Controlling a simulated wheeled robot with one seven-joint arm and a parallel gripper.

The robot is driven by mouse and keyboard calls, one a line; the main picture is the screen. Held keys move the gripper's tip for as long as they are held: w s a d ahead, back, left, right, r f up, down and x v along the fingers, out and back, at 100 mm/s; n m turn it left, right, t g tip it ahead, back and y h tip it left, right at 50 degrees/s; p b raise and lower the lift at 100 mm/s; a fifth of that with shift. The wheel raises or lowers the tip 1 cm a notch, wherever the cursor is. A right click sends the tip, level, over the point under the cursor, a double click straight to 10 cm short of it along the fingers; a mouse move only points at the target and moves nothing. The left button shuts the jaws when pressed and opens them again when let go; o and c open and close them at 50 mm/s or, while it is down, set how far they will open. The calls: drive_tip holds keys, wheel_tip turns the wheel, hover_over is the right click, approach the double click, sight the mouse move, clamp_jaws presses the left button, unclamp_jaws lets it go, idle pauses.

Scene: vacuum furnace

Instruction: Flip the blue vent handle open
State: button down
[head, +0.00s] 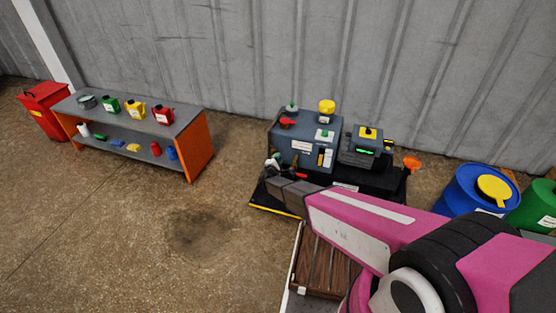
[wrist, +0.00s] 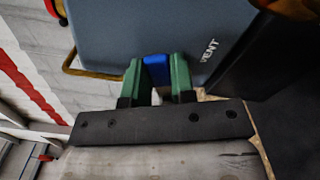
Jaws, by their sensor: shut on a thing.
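The blue vent handle (wrist: 156,73) shows in the wrist view between the two green fingers of my gripper (wrist: 157,62). My gripper is shut on it, and the fingers hide its sides. The handle lies against the grey-blue furnace body (wrist: 140,25), close to the white VENT label (wrist: 209,50). In the head view the vacuum furnace (head: 300,130) stands near the wall, and my arm reaches to its left front side. The handle cannot be made out in the head view, so its angle is unclear there.
A grey pump-like unit (head: 360,147) stands right of the furnace on the same dark bench. A blue drum (head: 467,195) and a green drum (head: 535,205) stand at the right. A shelf (head: 190,140) with bottles stands at the left. The floor (head: 120,230) between is clear.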

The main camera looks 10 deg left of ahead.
sight(271, 153)
drive_tip(key=shift+w+a+r+n, duration=0.1)
drive_tip(key=shift+a+r+n, duration=0.45)
drive_tip(key=shift+n, duration=1.7)
drive_tip(key=shift+a+r+n, duration=0.3)
drive_tip(key=shift+a+n, duration=0.5)
drive_tip(key=shift+n, duration=1.4)
drive_tip(key=shift+w+a+r+n, duration=0.1)
drive_tip(key=shift+a+r+n, duration=0.45)
drive_tip(key=shift+n, duration=1.7)
drive_tip(key=shift+a+f, duration=0.15)
drive_tip(key=c, duration=1)
unclamp_jaws()
drive_tip(key=shift+o, duration=0.2)
drive_tip(key=shift+s, duration=0.15)
drive_tip(key=s, duration=1)
drive_tip(key=shift+s+a, duration=0.35)
drive_tip(key=shift+a, duration=0.05)
